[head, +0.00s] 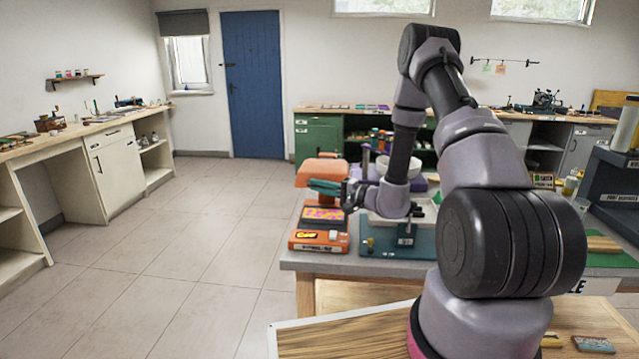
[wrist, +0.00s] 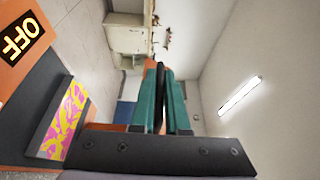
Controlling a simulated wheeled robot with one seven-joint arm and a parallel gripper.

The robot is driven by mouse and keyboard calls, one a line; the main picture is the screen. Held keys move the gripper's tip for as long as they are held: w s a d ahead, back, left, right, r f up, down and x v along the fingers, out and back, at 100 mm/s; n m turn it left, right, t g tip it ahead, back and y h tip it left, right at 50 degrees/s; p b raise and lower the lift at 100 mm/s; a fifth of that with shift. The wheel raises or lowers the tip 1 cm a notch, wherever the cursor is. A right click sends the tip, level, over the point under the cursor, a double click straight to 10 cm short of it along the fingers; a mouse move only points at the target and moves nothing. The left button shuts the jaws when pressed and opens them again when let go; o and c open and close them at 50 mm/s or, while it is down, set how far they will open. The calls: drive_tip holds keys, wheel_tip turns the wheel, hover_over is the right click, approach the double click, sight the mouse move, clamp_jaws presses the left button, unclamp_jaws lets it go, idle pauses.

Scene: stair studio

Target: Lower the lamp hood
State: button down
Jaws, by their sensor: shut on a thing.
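The orange lamp hood (head: 322,171) stands raised over its orange base unit (head: 318,242) at the left end of the table. The base also shows in the wrist view, with a lit "OFF" sign (wrist: 22,38). A pink and yellow patterned plate (head: 323,214) lies on the unit under the hood. The exact grip is partly hidden by the fingers.
A blue-green device (head: 385,240) stands to the right of the lamp unit, partly behind my arm. A wooden board (head: 345,336) lies at the front. The floor to the left is clear.

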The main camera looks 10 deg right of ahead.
drive_tip(key=shift+a, duration=0.2)
drive_tip(key=c, duration=1.2)
unclamp_jaws()
drive_tip(key=shift+d, duration=0.1)
drive_tip(key=shift+s+d, duration=0.2)
drive_tip(key=shift+d, duration=0.05)
drive_tip(key=v, duration=1)
